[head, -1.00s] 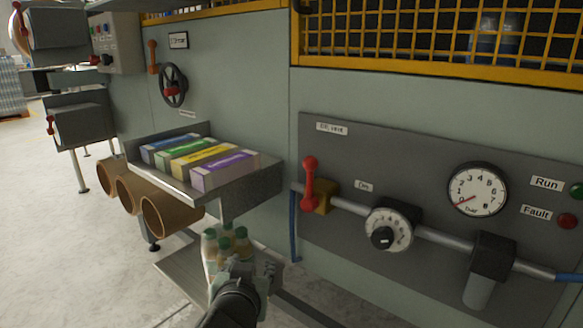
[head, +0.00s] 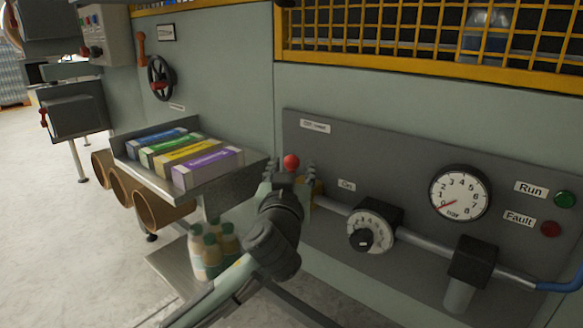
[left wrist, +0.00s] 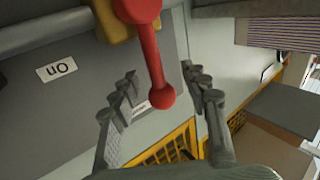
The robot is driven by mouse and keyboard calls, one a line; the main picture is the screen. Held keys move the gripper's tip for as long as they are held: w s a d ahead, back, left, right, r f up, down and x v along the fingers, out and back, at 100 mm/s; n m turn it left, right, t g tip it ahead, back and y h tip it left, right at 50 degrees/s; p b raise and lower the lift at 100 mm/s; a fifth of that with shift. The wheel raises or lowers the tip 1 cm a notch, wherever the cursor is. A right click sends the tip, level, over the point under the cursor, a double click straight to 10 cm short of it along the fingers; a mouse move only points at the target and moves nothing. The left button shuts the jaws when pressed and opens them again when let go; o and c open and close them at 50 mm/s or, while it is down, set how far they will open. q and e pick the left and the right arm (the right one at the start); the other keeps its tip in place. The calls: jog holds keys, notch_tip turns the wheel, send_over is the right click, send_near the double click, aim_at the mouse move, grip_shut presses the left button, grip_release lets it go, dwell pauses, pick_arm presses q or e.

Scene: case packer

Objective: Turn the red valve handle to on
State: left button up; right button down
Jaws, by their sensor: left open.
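The red valve handle (head: 291,161) is on the grey panel, on the pipe's left end; in the head view only its top knob shows above my left gripper. In the left wrist view the whole red lever (left wrist: 153,58) shows, running from its hub at the top to a round knob. My left gripper (head: 290,171) is open in front of the valve. In the left wrist view its fingers (left wrist: 165,98) stand on both sides of the knob end, with a gap visible on each side. An "On" label (left wrist: 57,72) shows beside the valve. My right gripper is not in view.
A dial knob (head: 370,228), a pressure gauge (head: 459,194) and Run and Fault lamps are to the right. A shelf (head: 235,186) with several coloured cartons is to the left. Bottles (head: 211,252) stand below it. A yellow mesh guard (head: 430,68) is above.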

pick_arm(q)
grip_shut()
dwell(0.3)
jog(key=shift+f, duration=0.1)
